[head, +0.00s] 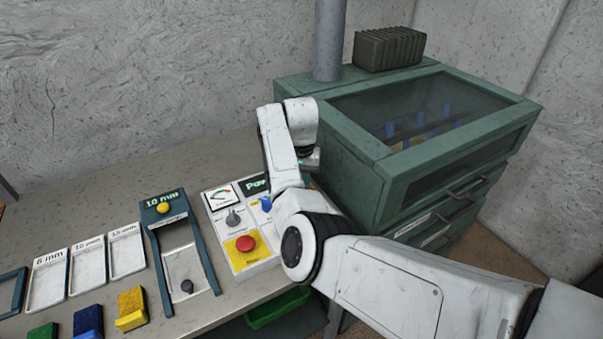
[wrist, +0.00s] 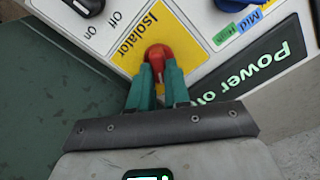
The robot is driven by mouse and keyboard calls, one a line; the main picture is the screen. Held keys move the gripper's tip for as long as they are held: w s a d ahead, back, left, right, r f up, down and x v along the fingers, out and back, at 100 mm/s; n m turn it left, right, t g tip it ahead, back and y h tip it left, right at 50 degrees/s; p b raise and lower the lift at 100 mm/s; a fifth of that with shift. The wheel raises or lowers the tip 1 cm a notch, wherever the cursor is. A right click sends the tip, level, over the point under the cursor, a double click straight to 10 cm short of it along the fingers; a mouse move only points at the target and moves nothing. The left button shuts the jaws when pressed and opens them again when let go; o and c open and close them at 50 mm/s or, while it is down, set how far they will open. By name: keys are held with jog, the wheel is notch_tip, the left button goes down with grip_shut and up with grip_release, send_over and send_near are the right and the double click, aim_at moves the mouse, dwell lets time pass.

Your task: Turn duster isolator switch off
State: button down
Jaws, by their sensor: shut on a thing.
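The isolator switch is a red knob (wrist: 158,52) on a yellow plate (wrist: 128,50) marked "Isolator" in the wrist view. My gripper (wrist: 156,82) has its green fingers shut on this knob, one on each side. The fingers cover the knob's lower part, so its exact turn position is unclear. A dark display (wrist: 262,72) beside it shows green text starting "Power o", the end hidden. In the head view my gripper (head: 312,160) is at the far right end of the white control panel (head: 222,215), and my arm hides the isolator.
A black knob (wrist: 86,5) with "Off" and "On" labels sits near the isolator. The panel also has a red button (head: 245,243) on yellow, a gauge (head: 221,196) and a blue knob (head: 266,204). A green cabinet (head: 350,140) stands close to the right of my gripper.

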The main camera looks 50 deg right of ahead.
jog(key=n+p, duration=0.2)
jog(key=n, duration=0.1)
jog(key=shift+r+n, duration=0.15)
jog(key=shift+n, duration=0.15)
jog(key=shift+w+a+n+p, duration=0.15)
jog(key=shift+n+p, duration=0.85)
jog(key=shift+n, duration=0.7)
jog(key=c, duration=1.1)
grip_release()
notch_tip(320, 180, up, 11)
jog(key=shift+f+b, duration=0.2)
jog(key=shift+b, duration=0.55)
